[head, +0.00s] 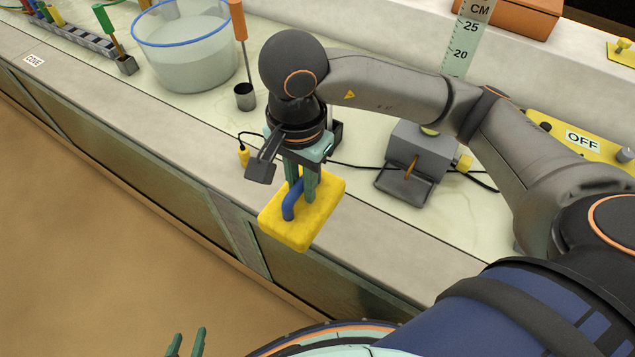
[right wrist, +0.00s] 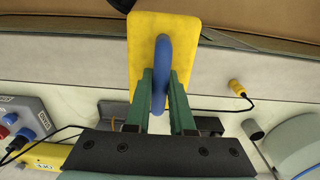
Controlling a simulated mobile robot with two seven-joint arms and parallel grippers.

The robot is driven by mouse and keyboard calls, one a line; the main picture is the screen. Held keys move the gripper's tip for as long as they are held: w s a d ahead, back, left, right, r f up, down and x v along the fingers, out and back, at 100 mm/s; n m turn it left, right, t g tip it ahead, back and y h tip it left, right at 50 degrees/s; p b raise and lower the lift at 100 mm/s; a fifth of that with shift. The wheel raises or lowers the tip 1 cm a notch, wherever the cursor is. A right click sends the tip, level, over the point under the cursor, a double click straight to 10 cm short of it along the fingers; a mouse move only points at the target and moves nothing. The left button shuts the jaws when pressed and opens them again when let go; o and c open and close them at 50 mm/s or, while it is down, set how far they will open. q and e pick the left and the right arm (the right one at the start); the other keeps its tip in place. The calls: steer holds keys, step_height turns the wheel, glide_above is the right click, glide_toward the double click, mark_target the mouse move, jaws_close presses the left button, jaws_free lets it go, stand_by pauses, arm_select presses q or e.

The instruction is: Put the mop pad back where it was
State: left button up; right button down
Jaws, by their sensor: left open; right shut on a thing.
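The mop pad is a yellow slab (head: 325,203) with a blue loop handle (head: 290,204). My right gripper (head: 301,188) is shut on the blue handle and holds the pad over the front edge of the counter. In the right wrist view the green fingers (right wrist: 160,92) stand on both sides of the handle (right wrist: 160,62), with the yellow pad (right wrist: 141,40) beyond them. My left gripper (head: 187,343) shows only as two green fingertips at the bottom edge, apart and empty. The pad's former place cannot be told from these frames.
On the counter stand a clear blue-rimmed tub (head: 185,60), a small metal cup (head: 245,97) with an orange-handled tool, a grey box with a ledge (head: 410,165), and a yellow panel marked OFF (head: 560,128). A black cable runs across the pale surface. The brown floor lies in front.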

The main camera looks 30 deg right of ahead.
steer(key=w+d+f, duration=0.2)
steer(key=w+d, duration=0.1)
steer(key=shift+w+d, duration=0.1)
steer(key=shift+d, duration=0.05)
steer(key=w+d+f, duration=0.1)
steer(key=f, duration=0.1)
steer(key=w+d+f, duration=0.1)
steer(key=f, duration=0.2)
steer(key=w+d+f, duration=0.1)
steer(key=f, duration=0.2)
steer(key=shift+w+f, duration=0.2)
steer(key=shift+w, duration=0.05)
steer(key=shift+f, duration=0.45)
steer(key=c, duration=0.8)
jaws_free()
steer(key=shift+r, duration=0.15)
step_height(320, 180, up, 12)
steer(key=shift+r, duration=0.1)
